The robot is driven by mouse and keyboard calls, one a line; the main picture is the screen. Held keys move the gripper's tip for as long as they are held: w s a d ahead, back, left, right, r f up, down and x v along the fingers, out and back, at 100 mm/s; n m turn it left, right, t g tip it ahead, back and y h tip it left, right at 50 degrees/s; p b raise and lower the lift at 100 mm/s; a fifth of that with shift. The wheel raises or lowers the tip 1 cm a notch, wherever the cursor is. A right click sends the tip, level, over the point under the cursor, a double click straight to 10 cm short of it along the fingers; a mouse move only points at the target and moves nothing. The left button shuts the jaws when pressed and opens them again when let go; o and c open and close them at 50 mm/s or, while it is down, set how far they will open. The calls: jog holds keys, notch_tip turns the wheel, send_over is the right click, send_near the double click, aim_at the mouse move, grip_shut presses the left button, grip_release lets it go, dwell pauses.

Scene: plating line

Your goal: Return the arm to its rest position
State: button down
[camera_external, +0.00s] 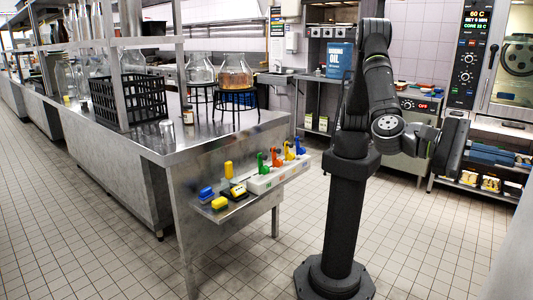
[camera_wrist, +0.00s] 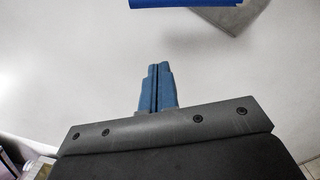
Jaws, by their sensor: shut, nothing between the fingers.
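My arm stands on a dark column to the right of the steel counter in the external view, folded up with its forearm bent down to the right. My gripper shows in the wrist view (camera_wrist: 158,70), with its two blue fingers together and nothing between them. In the external view the dark wrist housing hangs at the right of the arm, and the fingers cannot be made out there. The wrist view faces a plain pale surface, with a blue edge and a grey shape at the top.
The steel counter (camera_external: 215,150) carries a black crate (camera_external: 128,101) and glass jars on stands. Its low front shelf holds a white rack (camera_external: 273,178) with coloured pieces, and blue and yellow blocks (camera_external: 229,169). An oven (camera_external: 507,60) and a shelf unit stand behind my arm. The tiled floor around the column is clear.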

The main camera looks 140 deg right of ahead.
jog(key=shift+d, duration=0.55)
jog(key=shift+a, duration=0.1)
jog(key=w+a+r, duration=0.2)
jog(key=w+a, duration=0.1)
jog(key=a, duration=0.7)
jog(key=shift+w+a+r, duration=0.15)
jog(key=shift+w+a, duration=0.15)
jog(key=shift+w, duration=0.1)
jog(key=shift+s, duration=0.1)
